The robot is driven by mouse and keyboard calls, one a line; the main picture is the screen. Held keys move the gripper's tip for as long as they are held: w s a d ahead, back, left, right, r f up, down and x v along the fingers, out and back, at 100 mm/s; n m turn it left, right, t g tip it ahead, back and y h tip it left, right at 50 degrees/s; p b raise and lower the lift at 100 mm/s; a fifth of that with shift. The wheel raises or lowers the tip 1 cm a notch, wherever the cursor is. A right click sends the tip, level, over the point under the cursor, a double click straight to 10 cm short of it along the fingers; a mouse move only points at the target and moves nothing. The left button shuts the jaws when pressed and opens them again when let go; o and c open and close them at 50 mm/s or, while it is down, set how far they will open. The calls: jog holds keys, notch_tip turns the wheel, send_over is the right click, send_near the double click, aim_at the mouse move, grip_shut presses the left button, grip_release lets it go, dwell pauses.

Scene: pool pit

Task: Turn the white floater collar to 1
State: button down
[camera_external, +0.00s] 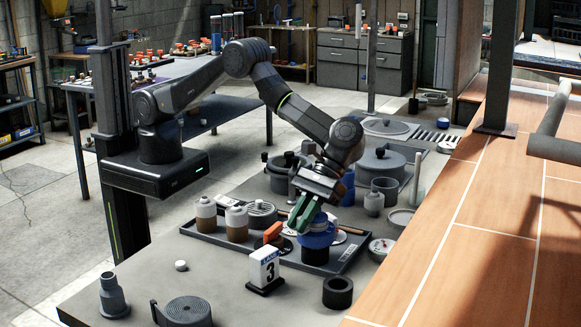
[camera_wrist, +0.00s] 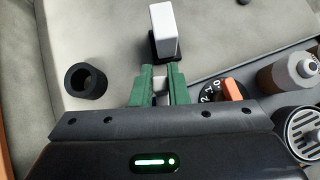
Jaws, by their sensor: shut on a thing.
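My gripper (camera_wrist: 160,78) has green jaws shut on a small pale tab (camera_wrist: 160,86), seen between them in the wrist view. The tab appears to belong to the white floater collar; the rest of that collar and its scale are hidden, so I cannot read its setting. In the external view my gripper (camera_external: 299,216) points down over the tray (camera_external: 214,241), beside a blue collar (camera_external: 318,238) on a dark body. A black numbered dial with an orange handle (camera_wrist: 232,90) sits to the right of the jaws in the wrist view.
A white block marked 3 (camera_external: 265,268) stands on a black foot, just beyond the jaws in the wrist view. A black ring (camera_external: 338,292) lies at the front.

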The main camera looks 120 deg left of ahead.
jog(key=shift+s+m, duration=0.1)
jog(key=shift+m, duration=0.2)
jog(key=c, duration=1.4)
grip_release()
jog(key=b+v, duration=0.2)
jog(key=v, duration=1.2)
jog(key=shift+w, duration=0.2)
jog(key=shift+d+f, duration=0.15)
jog(key=shift+d, duration=0.05)
jog(key=p+x, duration=0.1)
jog(key=x, duration=0.5)
jog(key=p+x, duration=0.1)
jog(key=x, duration=0.6)
jog(key=shift+s+d+f, duration=0.1)
jog(key=shift+s+f, duration=0.1)
jog(key=shift+s, duration=0.1)
